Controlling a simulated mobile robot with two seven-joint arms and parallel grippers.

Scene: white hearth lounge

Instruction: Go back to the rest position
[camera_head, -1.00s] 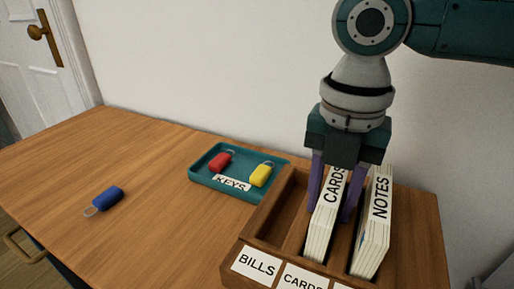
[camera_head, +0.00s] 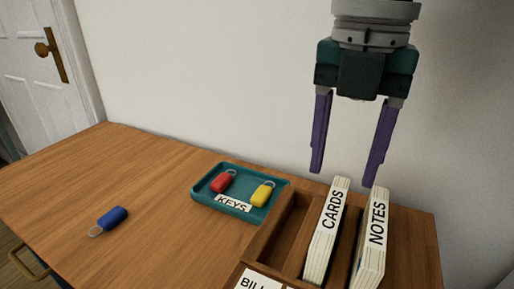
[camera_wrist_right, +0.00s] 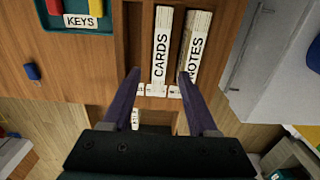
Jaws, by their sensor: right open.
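My right gripper (camera_head: 346,160) is open and empty, raised above the wooden sorter (camera_head: 263,250). Its two purple fingers point down and are spread apart. In the right wrist view my right gripper (camera_wrist_right: 164,100) also has nothing between its fingers. The CARDS bundle (camera_head: 326,235) and the NOTES bundle (camera_head: 372,245) stand upright in separate slots of the sorter, below the fingers. The left slot, at the BILLS label (camera_head: 258,281), looks empty. My left gripper is not in view.
A teal KEYS tray (camera_head: 203,186) holds a red key fob (camera_head: 222,182) and a yellow key fob (camera_head: 263,194). A blue key fob (camera_head: 112,217) lies on the wooden tabletop (camera_head: 75,185) at left. A white wall stands behind; a door (camera_head: 45,65) is at far left.

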